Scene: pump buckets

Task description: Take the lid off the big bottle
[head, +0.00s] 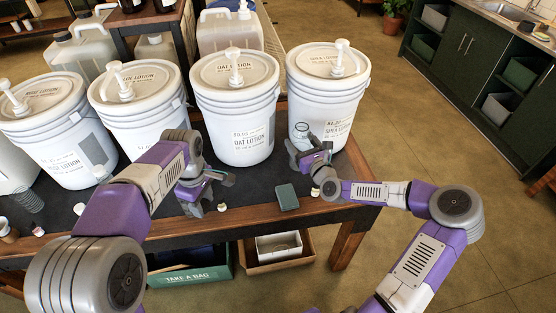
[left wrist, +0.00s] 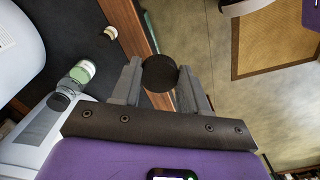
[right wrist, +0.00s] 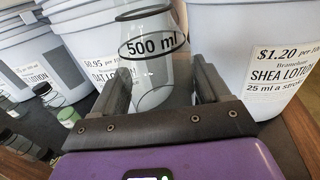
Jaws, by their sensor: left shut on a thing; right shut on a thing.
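My left gripper (head: 212,193) is over the table's front edge, left of the right gripper. In the left wrist view it is shut on a round black lid (left wrist: 160,74), held between the fingertips. My right gripper (head: 304,152) is shut on the big clear bottle (right wrist: 152,65) marked 500 ml, in front of the rightmost bucket. The bottle's upper part (head: 302,131) shows in the head view with no black lid on it. The lid and the bottle are apart. The bottle's base is hidden by the right gripper.
White lotion buckets (head: 235,110) with pumps stand in a row on the dark table, close behind both grippers. A dark green block (head: 287,197) lies at the front edge. A small jar (head: 38,229) stands front left. A green crate (head: 190,275) is below.

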